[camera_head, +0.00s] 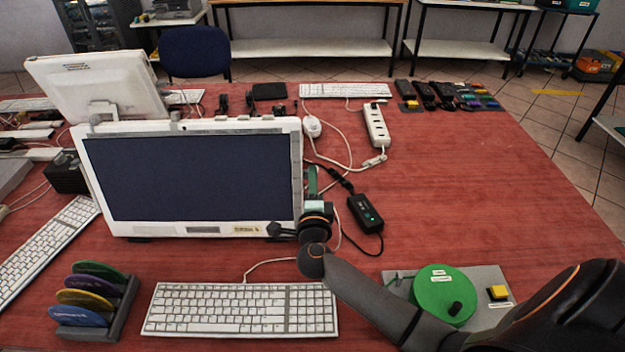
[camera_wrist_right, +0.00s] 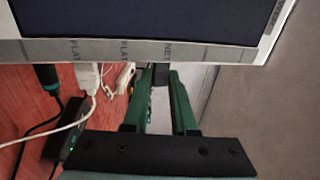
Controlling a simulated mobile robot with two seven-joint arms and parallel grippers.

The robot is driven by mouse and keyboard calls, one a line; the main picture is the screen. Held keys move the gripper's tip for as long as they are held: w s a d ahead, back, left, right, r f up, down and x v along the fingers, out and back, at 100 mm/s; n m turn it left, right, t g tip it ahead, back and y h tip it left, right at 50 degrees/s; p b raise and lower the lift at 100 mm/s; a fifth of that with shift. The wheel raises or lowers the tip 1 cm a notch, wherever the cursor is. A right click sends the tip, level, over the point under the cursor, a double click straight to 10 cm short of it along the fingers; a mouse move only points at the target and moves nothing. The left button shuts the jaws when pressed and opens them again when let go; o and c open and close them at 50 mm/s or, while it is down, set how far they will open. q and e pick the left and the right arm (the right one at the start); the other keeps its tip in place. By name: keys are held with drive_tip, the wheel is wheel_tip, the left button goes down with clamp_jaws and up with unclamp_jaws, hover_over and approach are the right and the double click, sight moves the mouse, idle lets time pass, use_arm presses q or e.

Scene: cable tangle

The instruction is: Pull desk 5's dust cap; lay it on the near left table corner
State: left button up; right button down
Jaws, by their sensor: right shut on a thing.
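My right gripper (camera_head: 313,180) reaches in beside the right edge of the front monitor (camera_head: 190,178). In the right wrist view its green fingers (camera_wrist_right: 161,80) are shut on a small dark piece (camera_wrist_right: 161,72), which looks like the dust cap; the monitor's lower bezel hides part of it. I cannot tell whether it is still seated in a port or free. In the head view the arm and monitor hide it. The red table (camera_head: 470,180) spreads under everything. My left gripper is not in view.
A black power adapter (camera_head: 365,213) with cables lies right of the gripper. A white keyboard (camera_head: 240,309), a rack of coloured discs (camera_head: 95,300) and a green round container (camera_head: 444,294) stand along the near side. The table's right middle is clear.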

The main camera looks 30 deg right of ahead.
drive_tip(key=shift+s+d, duration=0.25)
drive_tip(key=shift+d, duration=0.15)
idle(0.7)
drive_tip(key=shift+s+d+p, duration=0.35)
drive_tip(key=shift+d, duration=0.2)
drive_tip(key=shift+s+d+p, duration=0.3)
drive_tip(key=shift+d, duration=0.2)
drive_tip(key=c, duration=1.3)
unclamp_jaws()
drive_tip(key=shift+c, duration=0.2)
clamp_jaws()
